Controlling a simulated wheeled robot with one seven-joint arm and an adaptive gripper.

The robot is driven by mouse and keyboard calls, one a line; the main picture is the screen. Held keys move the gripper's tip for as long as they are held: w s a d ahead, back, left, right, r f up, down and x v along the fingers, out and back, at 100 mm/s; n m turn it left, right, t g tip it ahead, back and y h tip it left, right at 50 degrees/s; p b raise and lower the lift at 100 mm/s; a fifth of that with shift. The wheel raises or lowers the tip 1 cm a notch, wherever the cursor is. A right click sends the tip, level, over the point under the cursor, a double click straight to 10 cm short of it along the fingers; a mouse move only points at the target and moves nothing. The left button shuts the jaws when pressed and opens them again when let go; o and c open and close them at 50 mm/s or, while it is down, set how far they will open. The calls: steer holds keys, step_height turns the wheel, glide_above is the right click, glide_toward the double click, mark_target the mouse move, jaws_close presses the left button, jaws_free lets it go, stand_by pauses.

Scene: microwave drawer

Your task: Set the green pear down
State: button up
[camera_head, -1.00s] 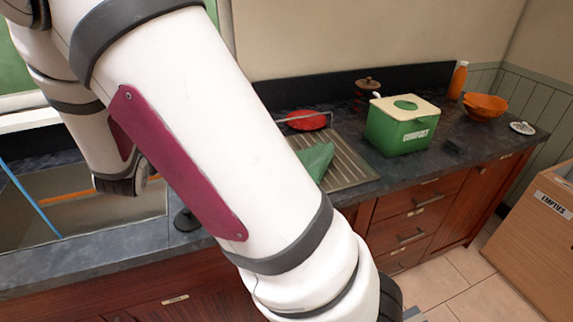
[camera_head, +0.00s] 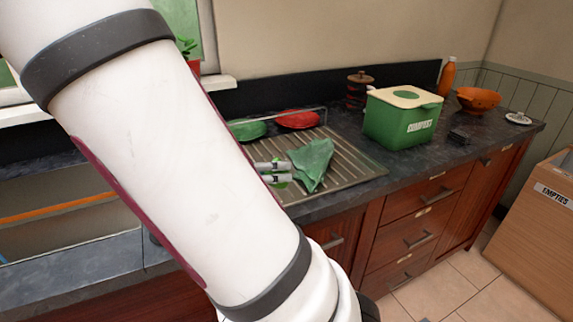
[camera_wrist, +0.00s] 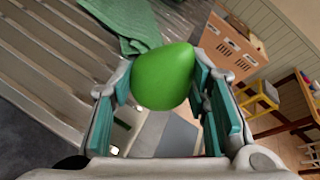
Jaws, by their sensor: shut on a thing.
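The green pear (camera_wrist: 163,80) is smooth and bright green in the wrist view. My gripper (camera_wrist: 161,96) is shut on it, with green-padded fingers on its left and right sides. In the head view my gripper (camera_head: 272,172) shows beside my large white arm, just left of the green cloth, over the left part of the ribbed metal drainboard (camera_head: 352,170). The pear cannot be told clearly in the head view. The wrist view does not show whether the pear touches anything beneath it.
A crumpled green cloth (camera_head: 312,163) lies on the drainboard. A green dish (camera_head: 248,131) and a red dish (camera_head: 298,119) are behind it. A green compost bin (camera_head: 400,122) stands right on the dark counter, with an orange bowl (camera_head: 478,100) beyond. A cardboard "EMPTIES" box (camera_head: 545,220) stands far right.

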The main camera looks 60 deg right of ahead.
steer(key=w+d, duration=0.1)
steer(key=d, duration=0.2)
steer(key=w+d+b, duration=0.1)
steer(key=d, duration=0.3)
steer(key=w+d+f, duration=0.1)
steer(key=d, duration=0.2)
steer(key=shift+w+d+b, duration=0.2)
steer(key=shift+w+b, duration=0.15)
steer(key=f, duration=0.1)
steer(key=f+b, duration=0.1)
steer(key=f, duration=0.1)
steer(key=shift+w+d, duration=0.2)
steer(key=shift+d, duration=0.15)
steer(key=shift+f, duration=0.3)
steer(key=shift+f, duration=0.2)
steer(key=shift+f, duration=0.15)
steer(key=o, duration=1.3)
